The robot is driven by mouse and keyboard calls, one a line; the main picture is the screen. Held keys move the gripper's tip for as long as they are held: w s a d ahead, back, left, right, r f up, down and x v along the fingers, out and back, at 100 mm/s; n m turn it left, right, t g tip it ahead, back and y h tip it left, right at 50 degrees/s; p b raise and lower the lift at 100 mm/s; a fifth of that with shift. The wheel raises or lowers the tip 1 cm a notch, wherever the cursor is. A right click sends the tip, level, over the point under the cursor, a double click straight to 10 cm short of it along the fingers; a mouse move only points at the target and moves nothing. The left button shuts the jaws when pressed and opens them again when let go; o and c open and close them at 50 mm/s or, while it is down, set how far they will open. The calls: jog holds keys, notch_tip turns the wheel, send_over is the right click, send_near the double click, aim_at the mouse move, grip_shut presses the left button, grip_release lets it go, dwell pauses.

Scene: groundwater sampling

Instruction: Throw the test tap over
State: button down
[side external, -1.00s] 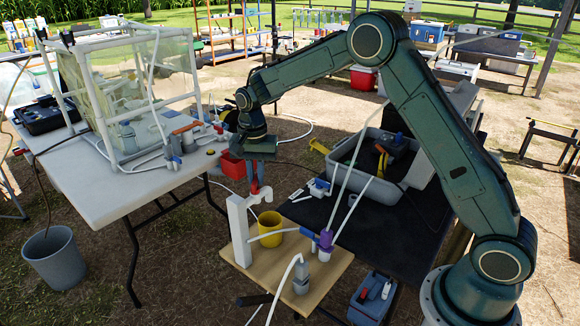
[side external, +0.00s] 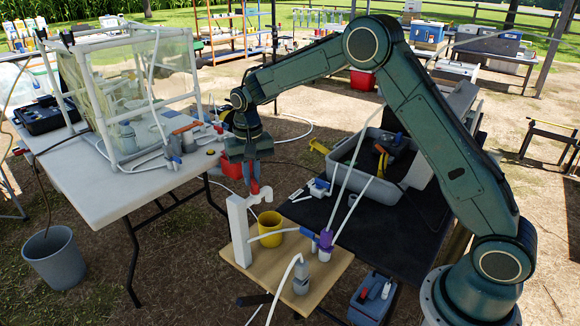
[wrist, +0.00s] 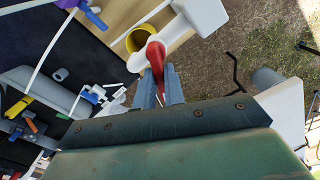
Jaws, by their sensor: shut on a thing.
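The test tap (side external: 266,194) is a white spout on an upright white post (side external: 239,232), mounted on a wooden board. Its red lever handle (side external: 254,187) points up at the top of the tap. My gripper (side external: 253,178) comes down from above and is shut on the red handle. In the wrist view the red handle (wrist: 156,56) passes between the two grey fingers of my gripper (wrist: 159,82). The handle's far end is partly hidden by the fingers. A yellow cup (side external: 270,229) stands on the board beside the post, near the spout.
The wooden board (side external: 332,270) also bears white tubes and a purple-topped fitting (side external: 325,240). A grey tub (side external: 392,190) sits on the black table to the right. A white table (side external: 105,210) with a clear-walled frame stands left. A grey bucket (side external: 53,258) is on the ground.

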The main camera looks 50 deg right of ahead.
jog(key=shift+a, duration=0.1)
jog(key=n, duration=0.3)
jog(key=a+n, duration=0.1)
jog(key=n, duration=0.1)
jog(key=shift+w+n, duration=0.15)
jog(key=shift+n, duration=0.25)
jog(key=c, duration=1.4)
grip_release()
notch_tip(320, 180, up, 14)
